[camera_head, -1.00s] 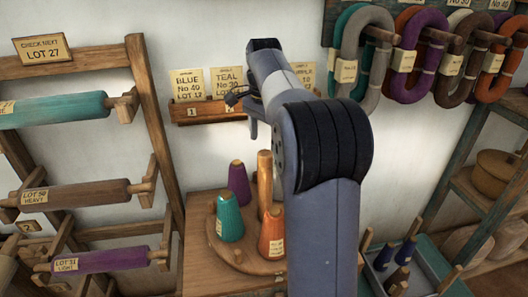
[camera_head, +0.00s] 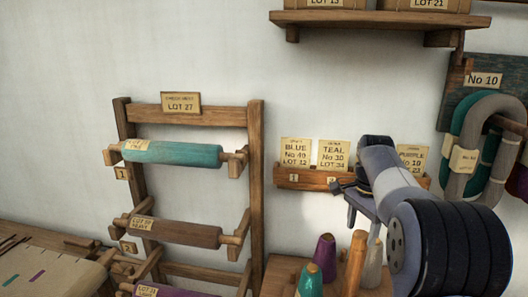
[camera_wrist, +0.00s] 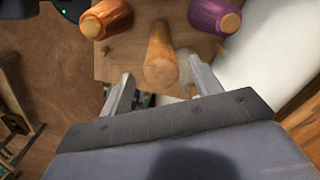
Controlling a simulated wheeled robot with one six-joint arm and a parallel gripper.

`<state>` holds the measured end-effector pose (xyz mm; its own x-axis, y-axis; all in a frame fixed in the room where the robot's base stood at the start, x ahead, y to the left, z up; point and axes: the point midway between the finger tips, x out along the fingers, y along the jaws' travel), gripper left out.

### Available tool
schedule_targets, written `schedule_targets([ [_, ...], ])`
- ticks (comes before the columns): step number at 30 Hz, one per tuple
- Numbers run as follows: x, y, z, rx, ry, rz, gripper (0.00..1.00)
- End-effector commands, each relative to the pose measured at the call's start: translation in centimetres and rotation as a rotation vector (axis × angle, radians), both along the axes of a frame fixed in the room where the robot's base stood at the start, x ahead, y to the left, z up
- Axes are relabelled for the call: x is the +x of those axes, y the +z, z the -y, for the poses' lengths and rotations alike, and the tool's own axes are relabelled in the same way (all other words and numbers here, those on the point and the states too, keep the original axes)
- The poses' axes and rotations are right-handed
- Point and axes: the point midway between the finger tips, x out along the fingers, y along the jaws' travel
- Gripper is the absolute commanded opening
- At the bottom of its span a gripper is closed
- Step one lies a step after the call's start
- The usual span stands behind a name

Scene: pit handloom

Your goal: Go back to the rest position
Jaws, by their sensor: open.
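My gripper (camera_wrist: 165,88) is open and empty in the wrist view, its two pale fingers spread apart. A wooden post (camera_wrist: 160,58) shows between and beyond the fingers; whether they touch it I cannot tell. An orange cone (camera_wrist: 106,18) and a purple cone (camera_wrist: 216,16) stand on either side of the post on a wooden board (camera_wrist: 112,65). In the head view, my arm reaches over the cone stand at lower right, in front of the card rack (camera_head: 305,180).
A wooden rack (camera_head: 256,150) with teal (camera_head: 180,153), brown (camera_head: 175,232) and purple rolls stands left of my arm. A teal cone (camera_head: 310,282) and a purple cone (camera_head: 325,255) are close below it. Yarn hanks (camera_head: 463,160) hang at right; a shelf (camera_head: 375,18) is above.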

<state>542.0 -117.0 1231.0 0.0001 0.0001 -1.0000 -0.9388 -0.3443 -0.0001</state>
Motion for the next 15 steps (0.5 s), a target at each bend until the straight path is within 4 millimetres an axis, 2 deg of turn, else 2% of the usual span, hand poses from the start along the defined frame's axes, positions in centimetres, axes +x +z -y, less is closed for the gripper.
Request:
schedule_targets([
  [3, -0.1, -2.2, 0.0, 0.001, 0.0, -0.004, 0.6],
  [7, -0.1, -4.1, 0.0, 0.0, 0.0, -0.002, 0.6],
  [12, 0.0, -5.5, 0.0, 0.001, 0.0, -0.001, 0.6],
  [15, 0.0, -5.7, 0.0, -0.001, -0.006, 0.001, 0.6],
])
